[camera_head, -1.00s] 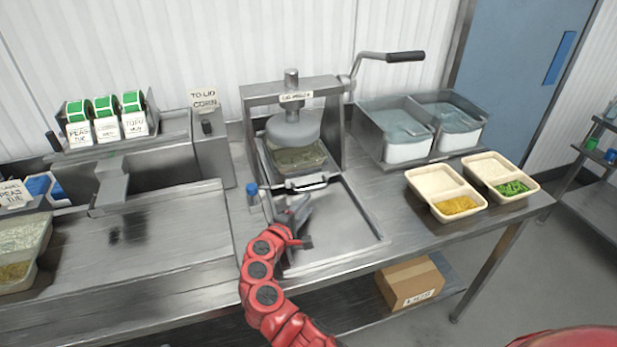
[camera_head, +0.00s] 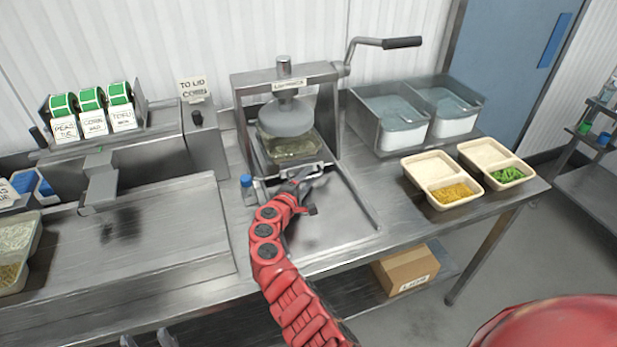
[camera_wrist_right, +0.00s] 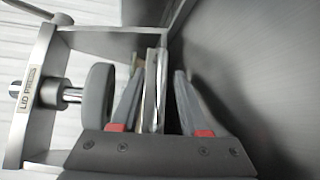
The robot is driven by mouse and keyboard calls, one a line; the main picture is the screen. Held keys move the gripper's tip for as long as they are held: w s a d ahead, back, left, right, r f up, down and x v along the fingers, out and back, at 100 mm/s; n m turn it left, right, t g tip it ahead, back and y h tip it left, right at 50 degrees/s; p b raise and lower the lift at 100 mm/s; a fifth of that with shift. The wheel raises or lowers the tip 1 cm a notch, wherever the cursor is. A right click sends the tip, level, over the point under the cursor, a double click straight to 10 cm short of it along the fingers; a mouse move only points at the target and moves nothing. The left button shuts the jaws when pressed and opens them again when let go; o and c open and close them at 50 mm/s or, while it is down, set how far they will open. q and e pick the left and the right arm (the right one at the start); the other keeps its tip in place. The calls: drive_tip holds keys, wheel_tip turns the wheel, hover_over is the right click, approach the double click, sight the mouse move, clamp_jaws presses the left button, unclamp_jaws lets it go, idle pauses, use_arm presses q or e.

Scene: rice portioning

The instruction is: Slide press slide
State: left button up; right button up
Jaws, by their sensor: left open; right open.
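The lid press (camera_head: 288,80) stands at the back middle with its round grey plate (camera_head: 286,118) above a clear-lidded tray (camera_head: 292,148) on the slide. The slide's front handle (camera_head: 290,172) is partly hidden by my right gripper (camera_head: 312,178). In the right wrist view that gripper (camera_wrist_right: 155,95) is open, with a thin metal bar of the slide (camera_wrist_right: 151,90) between its fingers; contact cannot be told. The press lever (camera_head: 402,43) sticks out to the right. Two grey fingertips of my left gripper (camera_head: 148,341) show, apart, at the bottom left edge.
Two trays with corn (camera_head: 452,193) and peas (camera_head: 508,174) sit on the right. Metal bins (camera_head: 410,108) stand behind them. Label rolls (camera_head: 92,108) and a bare steel plate (camera_head: 160,230) are on the left. A filled tray (camera_head: 15,250) is at the far left.

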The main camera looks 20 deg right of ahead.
drive_tip(key=shift+w+d+f, duration=0.1)
drive_tip(key=shift+w+d, duration=0.15)
drive_tip(key=shift+w, duration=0.1)
clamp_jaws()
idle(1.3)
